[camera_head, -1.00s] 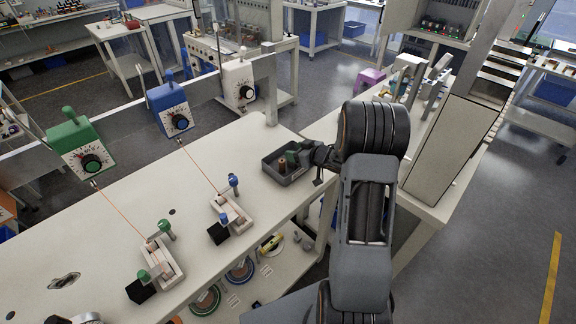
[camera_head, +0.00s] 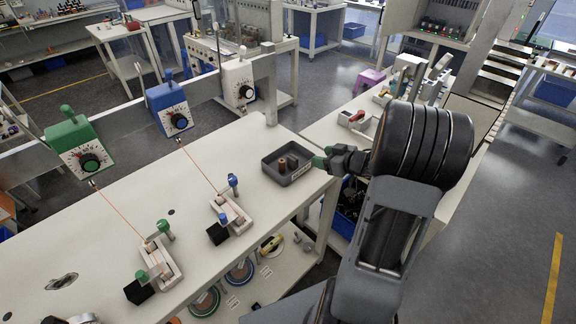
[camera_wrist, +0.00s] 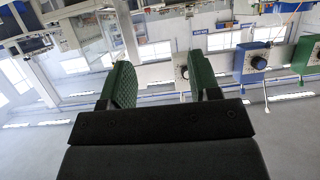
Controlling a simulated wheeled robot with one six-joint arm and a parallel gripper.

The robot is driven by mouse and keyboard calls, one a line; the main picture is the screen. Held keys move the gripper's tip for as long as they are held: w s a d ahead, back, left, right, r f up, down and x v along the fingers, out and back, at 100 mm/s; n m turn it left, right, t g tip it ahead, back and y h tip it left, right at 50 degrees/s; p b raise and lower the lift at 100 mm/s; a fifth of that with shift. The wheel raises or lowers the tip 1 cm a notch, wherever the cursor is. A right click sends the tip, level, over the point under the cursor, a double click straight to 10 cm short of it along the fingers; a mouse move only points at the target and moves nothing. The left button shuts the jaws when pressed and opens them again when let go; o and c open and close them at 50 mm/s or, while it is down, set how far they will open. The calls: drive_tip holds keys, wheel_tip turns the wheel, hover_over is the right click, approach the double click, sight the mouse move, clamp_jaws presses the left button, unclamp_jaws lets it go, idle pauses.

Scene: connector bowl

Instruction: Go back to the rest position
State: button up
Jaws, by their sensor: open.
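My gripper (camera_head: 322,161) is in the head view, just past the right edge of the grey bowl, raised near the table's right end. In the wrist view my gripper (camera_wrist: 160,82) shows two green fingers set wide apart with nothing between them. The square grey bowl (camera_head: 296,177) sits on the white table's right corner, with brown cylindrical pieces (camera_head: 288,162) standing in it. The gripper is apart from these pieces.
The white table (camera_head: 130,195) holds two small clamp fixtures with green and blue knobs. Green (camera_head: 82,150), blue (camera_head: 168,108) and white (camera_head: 238,84) dial boxes hang on a rail behind. A side bench (camera_head: 330,132) with a red-handled item stands at the right.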

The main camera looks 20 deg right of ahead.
idle(0.4)
drive_tip(key=s+d+f+m+g+h, duration=0.2)
drive_tip(key=s+d+m+g+h, duration=0.4)
drive_tip(key=d+h, duration=0.35)
drive_tip(key=s+a+r+y, duration=0.1)
drive_tip(key=s+a+r, duration=0.2)
drive_tip(key=a, duration=0.6)
drive_tip(key=s+a+r+g+y, duration=0.1)
drive_tip(key=s+a+r, duration=0.3)
drive_tip(key=a, duration=0.5)
drive_tip(key=s+a+r+n+y, duration=0.1)
drive_tip(key=s+a+r+y, duration=0.1)
drive_tip(key=a, duration=0.6)
drive_tip(key=shift+s+a+r+g, duration=0.4)
drive_tip(key=shift+s+r, duration=0.3)
drive_tip(key=shift+s, duration=0.2)
